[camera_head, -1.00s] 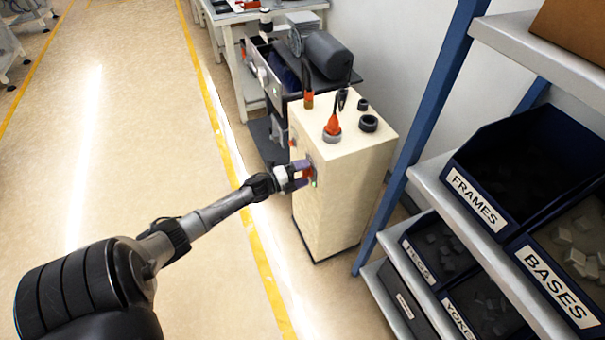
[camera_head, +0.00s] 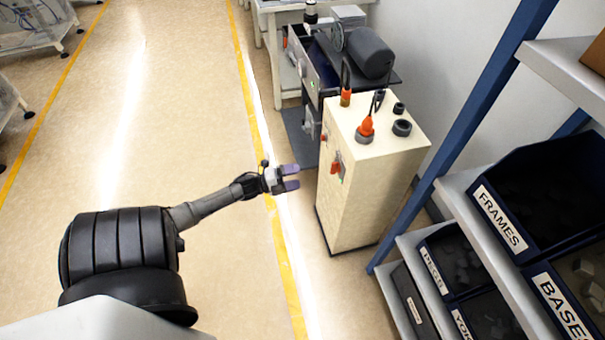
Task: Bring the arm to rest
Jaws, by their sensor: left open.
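My left arm (camera_head: 210,204) comes in from the lower left and reaches toward the picture's middle. Its gripper (camera_head: 292,177) is open, with two purple-tipped fingers apart and nothing between them. It hangs over the floor by the yellow line, left of the cream cabinet (camera_head: 345,200) and clear of it. The cabinet's front carries an orange-red handle or switch (camera_head: 336,165). My right gripper is not in view.
On the cabinet top stand an orange-based tool (camera_head: 366,129) and dark round parts (camera_head: 402,127). A rack with labelled bins (camera_head: 500,219) stands at the right. A machine bench (camera_head: 372,52) is behind. The floor (camera_head: 170,120) at left is clear.

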